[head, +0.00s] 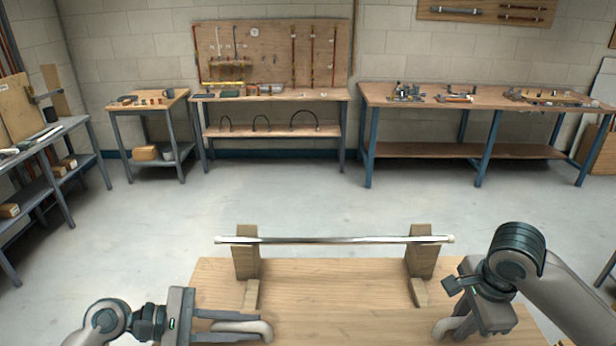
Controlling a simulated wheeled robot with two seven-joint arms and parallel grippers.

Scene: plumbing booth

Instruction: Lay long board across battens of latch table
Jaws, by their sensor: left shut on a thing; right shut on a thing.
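The latch table (330,275) is a pale wooden top at the bottom centre of the head view. Two wooden battens, a left one (251,293) and a right one (418,291), lie on it, each running back to an upright wooden block. The long board (350,328) appears as a plain wooden surface between my grippers, in front of the battens. Its lower part is cut off by the frame, and whether it touches the battens is unclear. My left gripper (235,326) is shut at its left side and my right gripper (452,326) at its right side.
A shiny metal pipe (335,240) lies across the left upright block (245,262) and the right upright block (420,262), behind the board. Workbenches line the back wall and a shelf bench (45,135) stands left. The floor between is clear.

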